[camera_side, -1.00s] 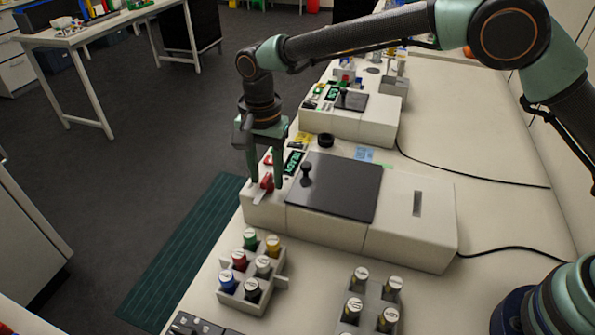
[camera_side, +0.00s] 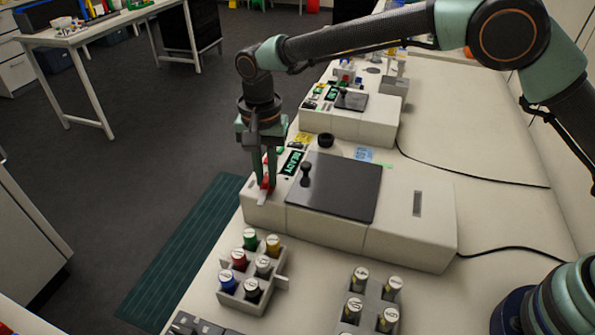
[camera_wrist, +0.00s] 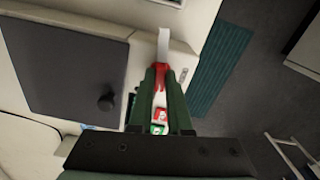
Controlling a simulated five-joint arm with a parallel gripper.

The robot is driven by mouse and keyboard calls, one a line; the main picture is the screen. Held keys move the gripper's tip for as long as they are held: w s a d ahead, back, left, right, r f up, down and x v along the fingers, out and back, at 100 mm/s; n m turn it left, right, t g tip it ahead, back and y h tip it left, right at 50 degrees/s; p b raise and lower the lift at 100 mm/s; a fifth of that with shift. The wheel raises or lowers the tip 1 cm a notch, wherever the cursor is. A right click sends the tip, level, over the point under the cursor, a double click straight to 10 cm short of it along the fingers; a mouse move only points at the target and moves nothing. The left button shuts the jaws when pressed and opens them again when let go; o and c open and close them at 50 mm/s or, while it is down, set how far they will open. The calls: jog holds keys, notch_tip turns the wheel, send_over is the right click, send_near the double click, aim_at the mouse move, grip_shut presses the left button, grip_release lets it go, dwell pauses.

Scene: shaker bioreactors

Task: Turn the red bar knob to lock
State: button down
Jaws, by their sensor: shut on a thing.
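The red bar knob (camera_side: 266,183) sits on the left end of the near white shaker unit (camera_side: 335,238), beside its small display (camera_side: 292,162). My gripper (camera_side: 267,180) points down from above and is shut on the knob, one finger on each side. In the wrist view my gripper (camera_wrist: 160,75) has its green fingers on both sides of the red knob (camera_wrist: 161,68). A pale strip (camera_wrist: 164,42) extends beyond the knob. A red and a green button (camera_wrist: 158,120) show between the fingers. The fingers hide part of the knob.
A dark lid (camera_side: 345,192) with a black handle (camera_side: 306,173) lies just right of my gripper. A rack of coloured-cap bottles (camera_side: 238,292) and a second rack (camera_side: 375,298) stand in front. Another shaker unit (camera_side: 365,125) is behind. The bench's left edge is close.

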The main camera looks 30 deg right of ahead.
aim_at(266, 177)
jog(key=n, duration=0.4)
jog(key=shift+r+n, duration=0.1)
jog(key=shift+n, duration=0.2)
jog(key=n, duration=0.3)
jog(key=shift+n, duration=0.3)
jog(key=n, duration=0.4)
jog(key=shift+n, duration=2.1)
jog(key=c, duration=0.9)
grip_release()
jog(key=shift+o, duration=0.2)
notch_tip(266, 177, up, 12)
